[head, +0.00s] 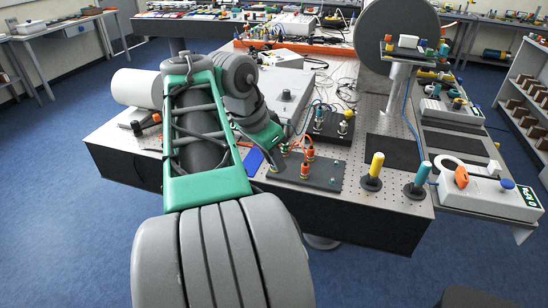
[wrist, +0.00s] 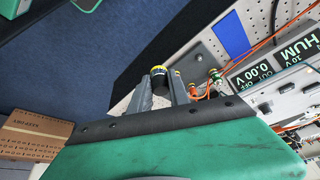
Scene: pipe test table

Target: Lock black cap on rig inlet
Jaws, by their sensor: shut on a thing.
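My gripper (wrist: 161,88) is shut on a black cap (wrist: 158,81) with a yellow ring at its far end, seen between the grey fingers in the wrist view. I cannot tell which fitting is the inlet.
A yellow-topped post (head: 376,166) and a blue-topped post (head: 422,175) stand right of the rig. A blue pad (wrist: 231,36) lies on the perforated bench. Orange tubes (wrist: 262,45) and a meter (wrist: 275,72) are close to the fittings. A cardboard box (wrist: 38,130) shows at lower left.

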